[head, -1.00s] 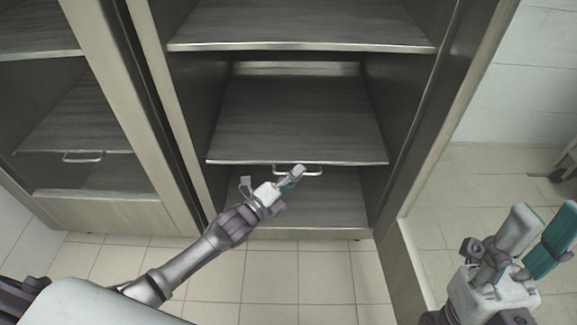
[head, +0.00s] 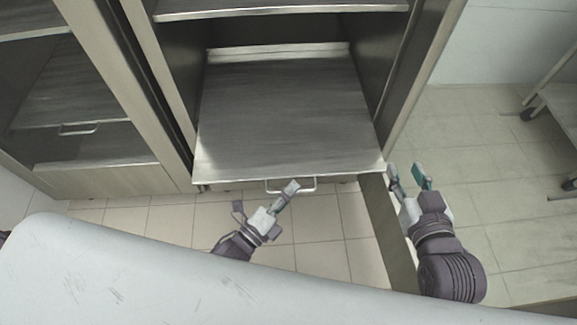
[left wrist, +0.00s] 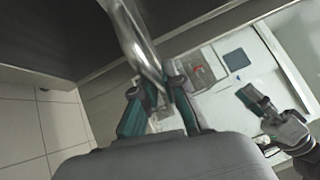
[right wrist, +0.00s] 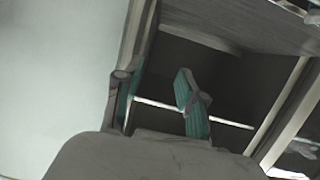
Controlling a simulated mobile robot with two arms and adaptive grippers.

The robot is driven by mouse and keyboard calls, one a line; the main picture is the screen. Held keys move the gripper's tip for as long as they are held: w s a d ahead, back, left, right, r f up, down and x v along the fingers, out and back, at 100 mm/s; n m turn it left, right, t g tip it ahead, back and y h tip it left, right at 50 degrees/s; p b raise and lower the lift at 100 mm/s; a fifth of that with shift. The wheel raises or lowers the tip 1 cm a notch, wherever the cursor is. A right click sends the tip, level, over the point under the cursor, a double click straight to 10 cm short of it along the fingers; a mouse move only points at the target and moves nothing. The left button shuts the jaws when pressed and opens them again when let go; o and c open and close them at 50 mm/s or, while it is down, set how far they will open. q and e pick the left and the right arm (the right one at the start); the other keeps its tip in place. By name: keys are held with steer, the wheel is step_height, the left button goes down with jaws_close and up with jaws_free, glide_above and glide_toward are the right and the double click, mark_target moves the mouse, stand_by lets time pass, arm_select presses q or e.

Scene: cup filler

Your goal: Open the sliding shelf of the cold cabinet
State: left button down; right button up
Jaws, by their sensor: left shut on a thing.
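The sliding shelf (head: 285,110) of the cold cabinet (head: 405,75) is a grey metal board. It sticks out past the cabinet front, with a dark gap behind its rear lip. Its bar handle (head: 305,188) hangs under the front edge. My left gripper (head: 291,188) is shut on the handle; the left wrist view shows the metal bar (left wrist: 138,45) passing between its fingers (left wrist: 158,98). My right gripper (head: 408,177) is open and empty, just right of the shelf's front right corner. Its teal-padded fingers also show apart in the right wrist view (right wrist: 158,103).
A fixed shelf (head: 280,8) is above the sliding one. A second cabinet bay with a handled shelf (head: 75,95) stands at left. A wheeled cart (head: 555,100) is at right. The tiled floor (head: 470,190) between is clear.

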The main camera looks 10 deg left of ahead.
arm_select(q)
steer(key=shift+s+d+f+p, duration=0.15)
steer(key=shift+s+d, duration=0.1)
steer(key=shift+s, duration=0.6)
steer(key=shift+s+d+r+p, duration=0.1)
steer(key=shift+s+d+p, duration=0.1)
steer(key=shift+s, duration=0.6)
steer(key=shift+s+d+f+p, duration=0.15)
steer(key=shift+s+d, duration=0.1)
steer(key=shift+s, duration=0.6)
arm_select(e)
steer(key=s+d+f+g+h, duration=0.1)
steer(key=s+f+g, duration=0.2)
steer(key=f, duration=0.1)
steer(key=shift+s+d+f+g, duration=0.15)
steer(key=shift+d+f+g, duration=0.15)
steer(key=shift+f, duration=0.1)
arm_select(q)
steer(key=shift+r, duration=0.1)
steer(key=c, duration=1.2)
jaws_free()
steer(key=shift+c, duration=0.2)
steer(key=v, duration=1.2)
steer(key=shift+r, duration=0.1)
